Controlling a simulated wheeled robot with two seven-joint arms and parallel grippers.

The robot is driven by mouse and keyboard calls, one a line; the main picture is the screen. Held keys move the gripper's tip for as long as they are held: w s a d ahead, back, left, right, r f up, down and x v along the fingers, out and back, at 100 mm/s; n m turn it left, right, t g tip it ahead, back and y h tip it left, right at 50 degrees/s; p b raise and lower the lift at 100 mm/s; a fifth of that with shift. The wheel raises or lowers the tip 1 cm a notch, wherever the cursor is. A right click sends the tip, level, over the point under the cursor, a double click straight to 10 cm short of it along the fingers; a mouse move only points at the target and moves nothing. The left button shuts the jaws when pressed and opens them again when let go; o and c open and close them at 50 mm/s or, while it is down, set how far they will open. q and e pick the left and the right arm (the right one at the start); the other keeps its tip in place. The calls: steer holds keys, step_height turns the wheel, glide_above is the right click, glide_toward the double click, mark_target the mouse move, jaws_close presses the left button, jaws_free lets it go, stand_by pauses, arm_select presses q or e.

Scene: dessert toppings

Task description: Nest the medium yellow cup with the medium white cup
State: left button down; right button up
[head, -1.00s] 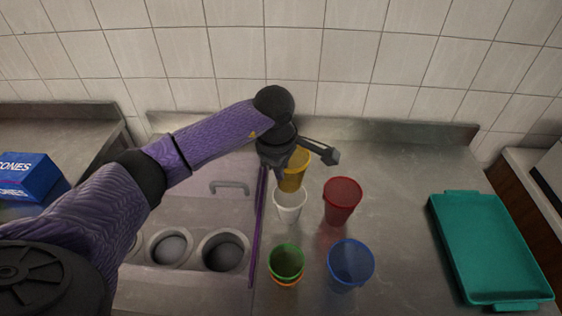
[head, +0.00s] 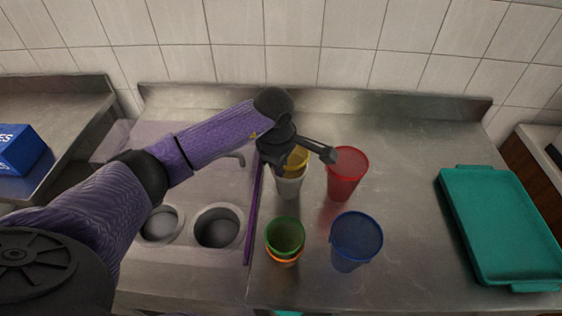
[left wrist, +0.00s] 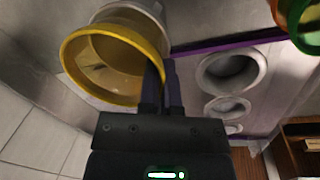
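The yellow cup (head: 299,161) is upright or nearly so, over the white cup (head: 289,187). Its lower part overlaps the white cup's mouth and looks partly inside it; how deep I cannot tell. In the left wrist view the yellow cup (left wrist: 78,62) shows its open mouth, with the white cup (left wrist: 150,8) just beyond it. My left gripper (head: 280,170) is shut on the yellow cup's rim, and its fingers (left wrist: 163,85) pinch the wall in the left wrist view. My right gripper is not in view.
A red cup (head: 346,178) stands close on the right. A green cup (head: 286,233) nested in an orange cup (head: 284,260) and a blue cup (head: 356,240) stand nearer. A teal tray (head: 453,172) lies at right.

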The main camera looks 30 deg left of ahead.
arm_select(q)
steer(key=shift+f, duration=0.3)
steer(key=c, duration=0.7)
jaws_free()
steer(key=shift+c, duration=0.2)
steer(key=shift+r, duration=0.1)
step_height(320, 180, up, 9)
steer(key=p, duration=0.6)
steer(key=shift+p, duration=0.35)
